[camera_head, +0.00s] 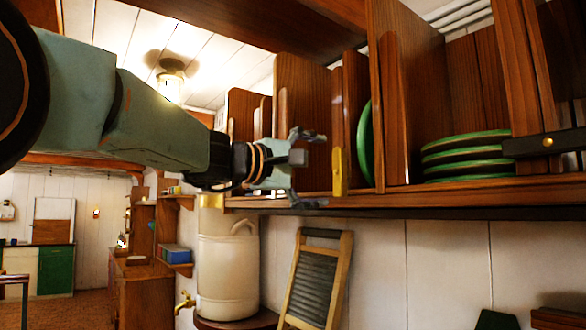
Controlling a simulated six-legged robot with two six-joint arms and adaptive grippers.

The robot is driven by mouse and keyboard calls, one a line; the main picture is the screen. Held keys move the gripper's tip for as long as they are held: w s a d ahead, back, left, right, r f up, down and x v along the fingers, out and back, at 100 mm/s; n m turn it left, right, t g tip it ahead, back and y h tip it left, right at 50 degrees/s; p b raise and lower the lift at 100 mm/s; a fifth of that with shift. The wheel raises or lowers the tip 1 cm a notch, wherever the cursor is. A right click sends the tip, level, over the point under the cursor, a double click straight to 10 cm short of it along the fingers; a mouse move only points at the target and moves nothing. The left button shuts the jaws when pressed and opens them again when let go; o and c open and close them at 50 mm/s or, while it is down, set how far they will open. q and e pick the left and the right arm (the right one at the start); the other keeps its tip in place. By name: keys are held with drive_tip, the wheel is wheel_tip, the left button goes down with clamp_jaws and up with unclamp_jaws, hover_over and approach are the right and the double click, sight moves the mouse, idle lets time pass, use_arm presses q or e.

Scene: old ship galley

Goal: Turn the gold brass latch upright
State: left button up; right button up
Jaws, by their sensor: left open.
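The gold brass latch (339,173) is a narrow yellow bar at the front of the wooden plate rack, just above the shelf edge. It stands about upright, with its long side running up and down. My left gripper (304,168) comes in from the left and is open. Its fingers are just left of the latch in the picture, with a small gap showing between them and it. Nothing shows between the fingers. Whether they are level with the latch in depth I cannot tell. My right gripper is not in view.
The wooden rack shelf (450,193) has upright dividers, a stack of green-rimmed plates (467,157) and one plate on edge (365,143). A dark bar (543,145) lies across the right bay. Below are a cream water urn (227,265) and a washboard (317,280).

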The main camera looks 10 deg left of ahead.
sight(336, 171)
use_arm(q)
drive_tip(key=v, duration=0.7)
drive_tip(key=shift+s, duration=0.2)
drive_tip(key=shift+a, duration=0.1)
drive_tip(key=x, duration=1.2)
drive_tip(key=shift+w, duration=0.15)
